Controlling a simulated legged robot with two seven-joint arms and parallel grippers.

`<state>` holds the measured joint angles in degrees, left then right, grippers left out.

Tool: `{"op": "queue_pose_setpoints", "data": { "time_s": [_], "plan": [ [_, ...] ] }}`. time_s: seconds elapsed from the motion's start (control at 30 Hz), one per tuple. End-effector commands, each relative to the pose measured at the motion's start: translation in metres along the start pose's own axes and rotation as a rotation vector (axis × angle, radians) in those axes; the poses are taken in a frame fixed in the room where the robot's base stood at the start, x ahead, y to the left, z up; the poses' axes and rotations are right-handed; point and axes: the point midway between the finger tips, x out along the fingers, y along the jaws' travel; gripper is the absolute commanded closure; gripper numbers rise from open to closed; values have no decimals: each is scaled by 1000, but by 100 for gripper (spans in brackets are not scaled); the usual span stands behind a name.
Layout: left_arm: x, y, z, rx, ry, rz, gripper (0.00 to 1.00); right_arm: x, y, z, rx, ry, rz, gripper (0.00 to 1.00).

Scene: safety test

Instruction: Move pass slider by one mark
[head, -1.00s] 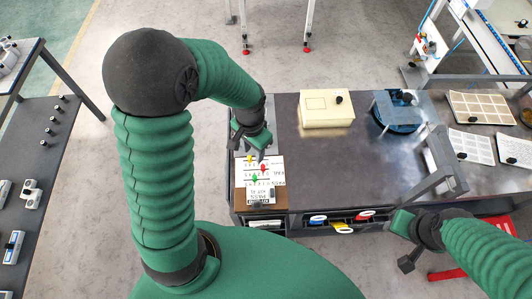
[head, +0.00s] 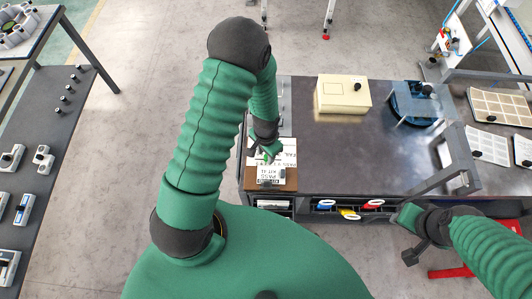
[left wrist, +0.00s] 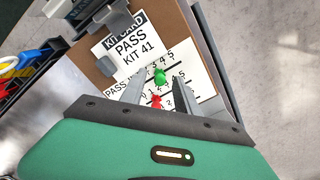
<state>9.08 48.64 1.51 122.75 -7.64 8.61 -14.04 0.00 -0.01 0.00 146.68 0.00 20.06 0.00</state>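The kit card (left wrist: 128,45), printed "PASS KIT 41", lies on a brown board (left wrist: 186,30) with numbered rows beneath its title. The green slider knob (left wrist: 160,76) is at the PASS row, near the numbers 3 to 5. A red knob (left wrist: 157,101) is at the row below. My left gripper (left wrist: 153,82) is open, its fingers on either side of the green knob; contact cannot be told. In the head view my left gripper (head: 267,153) is over the card (head: 270,174) and hides the knobs. My right gripper (head: 408,236) is away at the right, its fingers unclear.
The board is at the left end of the dark workbench (head: 340,140). A cream box (head: 343,95) and a blue fixture (head: 412,103) stand farther back. A grey bar (head: 445,170) rises near my right arm.

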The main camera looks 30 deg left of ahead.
Motion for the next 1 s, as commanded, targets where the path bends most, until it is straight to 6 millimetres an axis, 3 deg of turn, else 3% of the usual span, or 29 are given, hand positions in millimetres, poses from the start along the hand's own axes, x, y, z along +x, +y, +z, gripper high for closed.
{"op": "queue_pose_setpoints", "data": {
  "time_s": [0.17, 0.47, 1.0],
  "plan": [
    [0, 0, 0, 0, 0, 0, 62, 0, 0, 0, 0, 0, 0, 62],
    [0, 0, 0, 0, 0, 0, 100, 0, 0, 0, 0, 0, 0, 62],
    [-1, 0, 0, 0, 0, 0, 100, 0, 0, 0, 0, 0, 0, 62]
  ]
}}
